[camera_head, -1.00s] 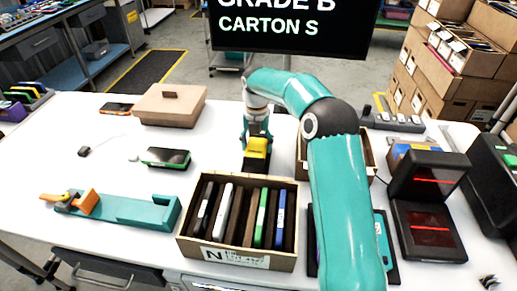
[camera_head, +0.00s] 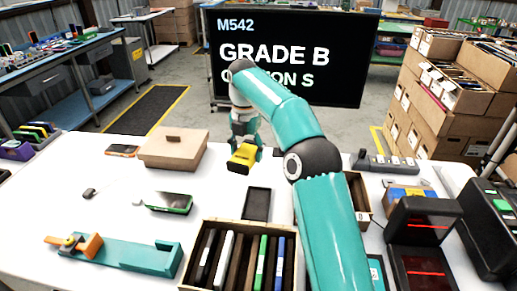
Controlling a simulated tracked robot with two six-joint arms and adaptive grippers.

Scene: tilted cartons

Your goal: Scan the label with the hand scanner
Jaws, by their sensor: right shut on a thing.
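My right gripper (camera_head: 244,148) is shut on a yellow block-like object with dark parts, which looks like the hand scanner (camera_head: 241,158). It holds it over the back part of the white table, beyond a dark flat device (camera_head: 257,203) lying there. Whether the scanner faces down or forward is unclear. An open carton (camera_head: 212,226) stands at the bottom centre with several phone-like devices upright in slots. The carton's front face, where a label could sit, is cut off by the bottom edge. My left gripper is not in view.
A lidded tan box (camera_head: 172,148) and a green-edged phone (camera_head: 168,202) are at left. A teal fixture with an orange clamp (camera_head: 125,257) is at front left. A black scanner stand with red lines (camera_head: 420,240) is at right. A screen (camera_head: 290,55) reads "GRADE B".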

